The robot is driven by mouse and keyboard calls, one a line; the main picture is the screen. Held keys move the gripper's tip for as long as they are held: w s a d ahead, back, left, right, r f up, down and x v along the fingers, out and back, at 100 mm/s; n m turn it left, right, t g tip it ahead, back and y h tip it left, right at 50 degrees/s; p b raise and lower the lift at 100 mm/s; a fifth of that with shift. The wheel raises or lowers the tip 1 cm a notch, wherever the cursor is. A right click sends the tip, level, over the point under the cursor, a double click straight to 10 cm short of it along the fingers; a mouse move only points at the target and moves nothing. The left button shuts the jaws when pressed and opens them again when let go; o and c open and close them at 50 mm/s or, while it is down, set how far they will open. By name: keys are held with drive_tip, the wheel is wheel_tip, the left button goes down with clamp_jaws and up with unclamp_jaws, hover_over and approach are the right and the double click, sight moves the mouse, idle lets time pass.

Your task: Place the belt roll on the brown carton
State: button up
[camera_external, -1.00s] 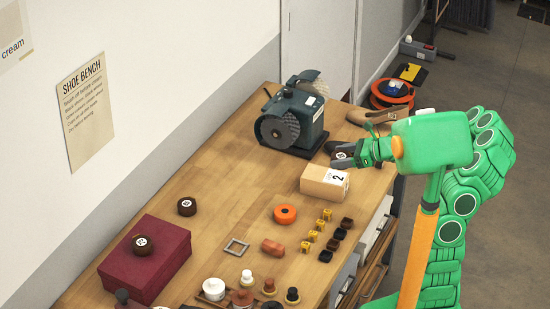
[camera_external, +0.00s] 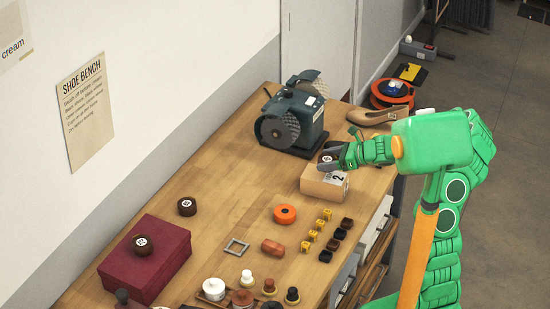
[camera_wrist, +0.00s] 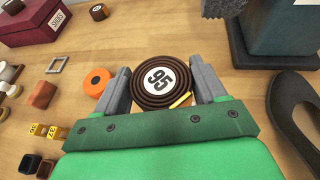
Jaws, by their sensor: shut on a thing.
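My gripper (camera_wrist: 160,88) is shut on a dark brown belt roll (camera_wrist: 155,82) with a white round label reading 95. A small yellow piece shows at the roll's lower right edge. In the external view the held roll (camera_external: 327,158) is at the far top edge of the brown carton (camera_external: 314,187), which has a white label marked 2. Whether the roll touches the carton top I cannot tell. My gripper (camera_external: 332,160) partly covers the carton's top.
A dark green grinding machine (camera_external: 297,125) stands behind the carton. A brown shoe form (camera_external: 378,117) lies at the bench's far right. Another belt roll (camera_external: 186,207) sits on the bench, and one (camera_external: 142,245) on a dark red box (camera_external: 165,262). An orange ring (camera_external: 285,214) lies in front.

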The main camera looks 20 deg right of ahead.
drive_tip(key=shift+w+f, duration=0.2)
drive_tip(key=shift+f, duration=1.6)
drive_tip(key=o, duration=1.1)
drive_tip(key=shift+f, duration=0.1)
